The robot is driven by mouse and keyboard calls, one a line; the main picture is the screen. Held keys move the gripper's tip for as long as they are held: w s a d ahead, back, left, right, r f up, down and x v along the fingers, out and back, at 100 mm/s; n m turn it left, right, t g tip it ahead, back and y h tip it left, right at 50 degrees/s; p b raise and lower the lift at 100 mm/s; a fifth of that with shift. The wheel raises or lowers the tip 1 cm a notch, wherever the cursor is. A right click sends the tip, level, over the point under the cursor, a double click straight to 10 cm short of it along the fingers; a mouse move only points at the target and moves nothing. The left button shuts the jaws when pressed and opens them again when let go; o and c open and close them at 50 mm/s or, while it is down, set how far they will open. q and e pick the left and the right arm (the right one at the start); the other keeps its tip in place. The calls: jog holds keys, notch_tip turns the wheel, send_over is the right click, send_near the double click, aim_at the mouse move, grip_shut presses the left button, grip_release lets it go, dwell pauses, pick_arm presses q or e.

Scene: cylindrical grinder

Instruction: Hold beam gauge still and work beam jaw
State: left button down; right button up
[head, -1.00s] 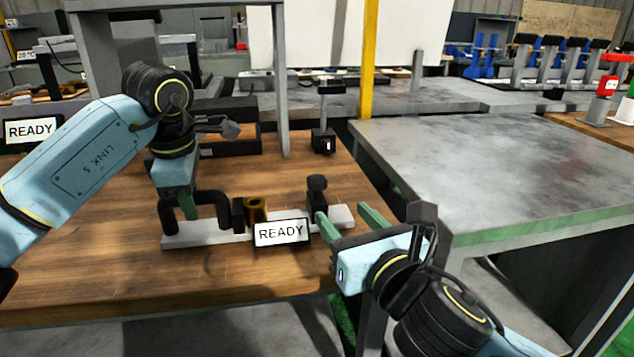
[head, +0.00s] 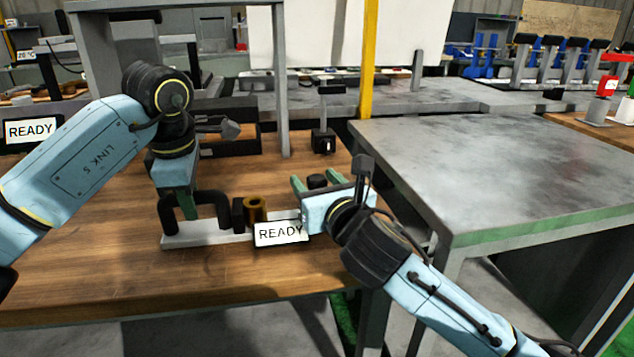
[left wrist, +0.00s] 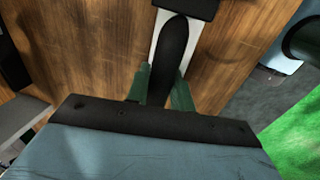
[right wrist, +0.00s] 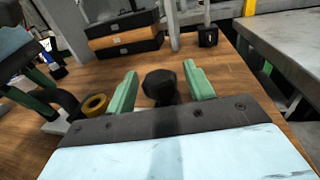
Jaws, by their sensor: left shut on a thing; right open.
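The beam gauge (head: 207,240) is a pale bar lying on the wooden table, with a black arched handle (head: 213,200) at its left end. My left gripper (head: 184,207) is shut on that handle; in the left wrist view its green fingers lie either side of the dark handle (left wrist: 172,52). A brass ring (head: 255,207) sits by a black block on the bar. The beam jaw's black knob (head: 317,181) stands at the right end. My right gripper (right wrist: 160,72) is open, with the knob (right wrist: 159,86) between its fingers. My right gripper hides the jaw's lower part.
A READY sign (head: 281,232) stands in front of the bar. A black stand (head: 323,140) and a dark box (head: 228,140) are behind it. A grey metal table (head: 480,170) is to the right. The front wood is clear.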

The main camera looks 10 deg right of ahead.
jog(key=c, duration=0.7)
jog(key=a, duration=0.8)
jog(key=shift+c, duration=0.2)
jog(key=shift+o, duration=0.2)
jog(key=shift+s+a, duration=0.15)
jog(key=shift+a, duration=0.4)
jog(key=o, duration=0.6)
jog(key=shift+o, duration=0.5)
jog(key=shift+d, duration=0.1)
jog(key=s, duration=0.4)
jog(key=s+d, duration=0.1)
jog(key=s, duration=0.2)
jog(key=s+d, duration=0.1)
jog(key=s, duration=0.3)
jog(key=shift+s+d, duration=0.25)
jog(key=shift+s, duration=0.05)
